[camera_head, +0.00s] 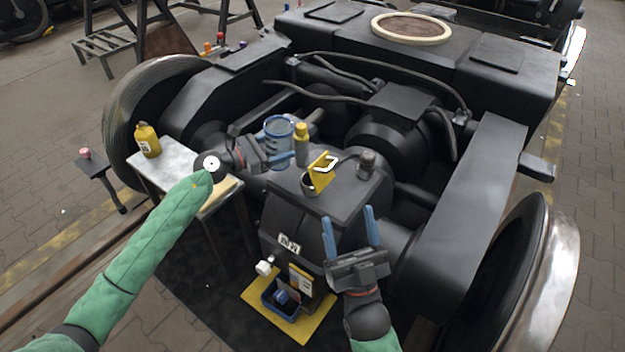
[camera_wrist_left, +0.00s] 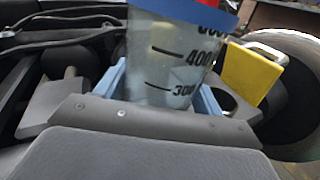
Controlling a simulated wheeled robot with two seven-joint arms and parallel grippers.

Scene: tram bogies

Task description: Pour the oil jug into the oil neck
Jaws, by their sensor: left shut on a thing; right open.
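The oil jug (camera_head: 278,130) is a clear, bluish measuring jug with a blue rim. My left gripper (camera_head: 281,158) is shut on it and holds it roughly upright, behind and left of the oil neck. In the left wrist view the jug (camera_wrist_left: 170,65) shows 300 and 400 marks between the blue fingers; I cannot tell its oil level. The oil neck (camera_head: 309,187) is a round, dark opening on the gearbox top, with a yellow flap (camera_head: 321,172) with a white handle standing up beside it. The flap also shows in the left wrist view (camera_wrist_left: 252,74). My right gripper (camera_head: 350,228) is open and empty in front of the gearbox.
A yellow-topped grey cylinder (camera_head: 301,146) stands close right of the jug. A dark knob (camera_head: 367,165) rises from the gearbox top. A side table (camera_head: 170,168) at left carries a yellow bottle (camera_head: 147,140). A blue bin (camera_head: 283,305) sits on a yellow tray below.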

